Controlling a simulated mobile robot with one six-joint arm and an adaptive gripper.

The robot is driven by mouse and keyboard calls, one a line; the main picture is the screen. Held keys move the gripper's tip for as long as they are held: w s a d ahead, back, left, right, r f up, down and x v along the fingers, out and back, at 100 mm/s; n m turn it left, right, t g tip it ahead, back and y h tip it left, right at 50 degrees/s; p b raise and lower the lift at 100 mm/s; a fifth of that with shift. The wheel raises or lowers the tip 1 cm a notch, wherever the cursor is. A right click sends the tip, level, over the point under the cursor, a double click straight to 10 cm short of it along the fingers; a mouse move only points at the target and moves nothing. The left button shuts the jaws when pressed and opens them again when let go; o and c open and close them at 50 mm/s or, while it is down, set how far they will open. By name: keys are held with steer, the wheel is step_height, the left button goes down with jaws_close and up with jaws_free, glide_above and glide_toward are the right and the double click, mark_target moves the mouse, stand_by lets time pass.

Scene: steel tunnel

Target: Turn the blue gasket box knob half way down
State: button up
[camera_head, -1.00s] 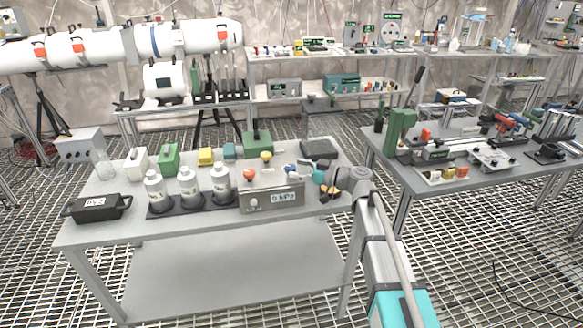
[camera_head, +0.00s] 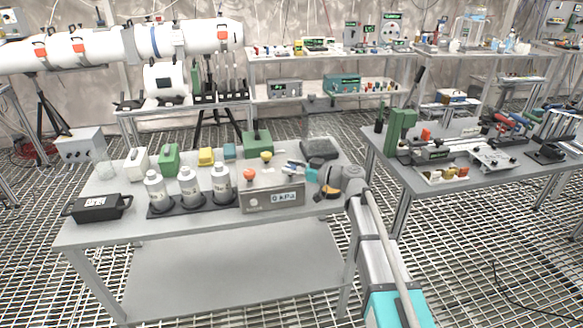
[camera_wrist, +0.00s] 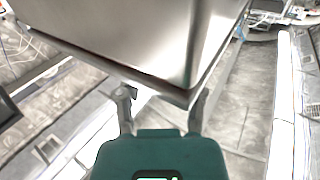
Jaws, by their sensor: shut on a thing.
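The steel box (camera_head: 258,201) with a "0 kPa" display stands at the front right of the near table. It has a red-orange knob (camera_head: 249,174) and a yellow knob (camera_head: 266,157) by its top. My gripper (camera_head: 295,169) reaches in from the right at the box's upper right side. In the wrist view the steel box (camera_wrist: 130,35) fills the top, and my gripper (camera_wrist: 162,98) has one finger on each side of its lower corner area. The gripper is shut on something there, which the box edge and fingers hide. I cannot clearly make out the blue knob.
Several white-capped bottles (camera_head: 190,188) stand left of the box. A black case (camera_head: 98,207) lies at the table's front left. A dark pad (camera_head: 320,148) lies behind my gripper. A second table (camera_head: 470,178) with equipment stands to the right.

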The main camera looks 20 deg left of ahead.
steer(key=shift+d, duration=0.1)
steer(key=shift+c, duration=0.7)
steer(key=shift+m+t, duration=0.5)
steer(key=shift+t, duration=0.3)
steer(key=m+t+h, duration=0.1)
steer(key=m+t, duration=0.2)
steer(key=t, duration=0.1)
steer(key=shift+s+t, duration=0.1)
steer(key=shift+t, duration=0.2)
steer(key=m+t+h, duration=0.2)
steer(key=t, duration=0.1)
steer(key=m+t+h, duration=0.3)
steer(key=shift+a+t, duration=0.2)
steer(key=shift+t, duration=0.1)
steer(key=shift+w+m+t+h, duration=0.2)
steer(key=shift+m+t+h, duration=0.3)
steer(key=shift+m+h, duration=0.1)
steer(key=shift+r+m+t+h, duration=0.1)
steer(key=shift+m+t+h, duration=0.45)
steer(key=shift+h, duration=0.25)
